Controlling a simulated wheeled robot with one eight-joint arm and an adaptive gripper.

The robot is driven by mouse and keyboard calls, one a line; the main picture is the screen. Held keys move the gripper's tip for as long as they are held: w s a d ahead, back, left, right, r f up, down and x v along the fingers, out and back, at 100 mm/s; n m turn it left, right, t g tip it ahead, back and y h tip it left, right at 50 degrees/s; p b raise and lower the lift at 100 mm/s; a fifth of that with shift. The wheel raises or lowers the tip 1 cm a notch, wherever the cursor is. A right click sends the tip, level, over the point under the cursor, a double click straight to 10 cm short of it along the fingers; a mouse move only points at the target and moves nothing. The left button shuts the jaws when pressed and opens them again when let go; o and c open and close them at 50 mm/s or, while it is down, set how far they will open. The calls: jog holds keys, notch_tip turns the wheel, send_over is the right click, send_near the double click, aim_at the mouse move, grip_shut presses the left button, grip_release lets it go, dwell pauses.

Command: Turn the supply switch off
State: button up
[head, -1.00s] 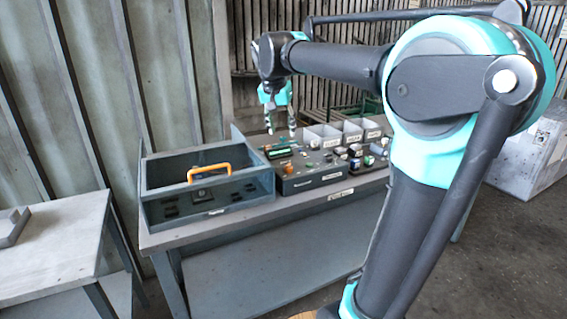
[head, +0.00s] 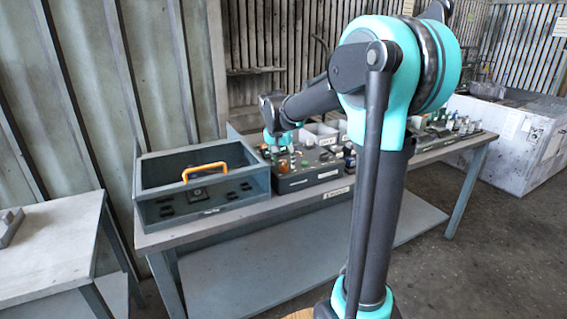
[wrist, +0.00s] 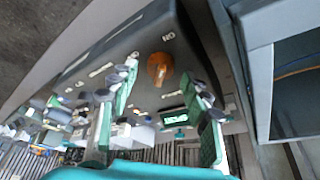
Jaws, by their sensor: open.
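An orange rotary knob (wrist: 160,68) sits on the dark sloped face of a control box (wrist: 135,45) in the wrist view. An ON label, seen upside down, is beside it. I take this knob to be the supply switch. My gripper (wrist: 166,80) is open, with its green-padded fingers on either side of the knob in the picture. Whether they touch it I cannot tell. In the head view my gripper (head: 279,146) is low over the left part of the control box (head: 312,178), and its fingertips are hard to make out.
A grey open-topped housing with an orange handle (head: 205,170) stands left of the control box on the bench (head: 160,238). Grey bins (head: 320,130) and several small parts are behind and to the right. In the wrist view, a small green display (wrist: 173,118) is near the right finger.

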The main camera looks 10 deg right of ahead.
jog(key=shift+w+d+f, duration=0.1)
jog(key=shift+w+f, duration=0.05)
jog(key=shift+f, duration=0.25)
grip_shut()
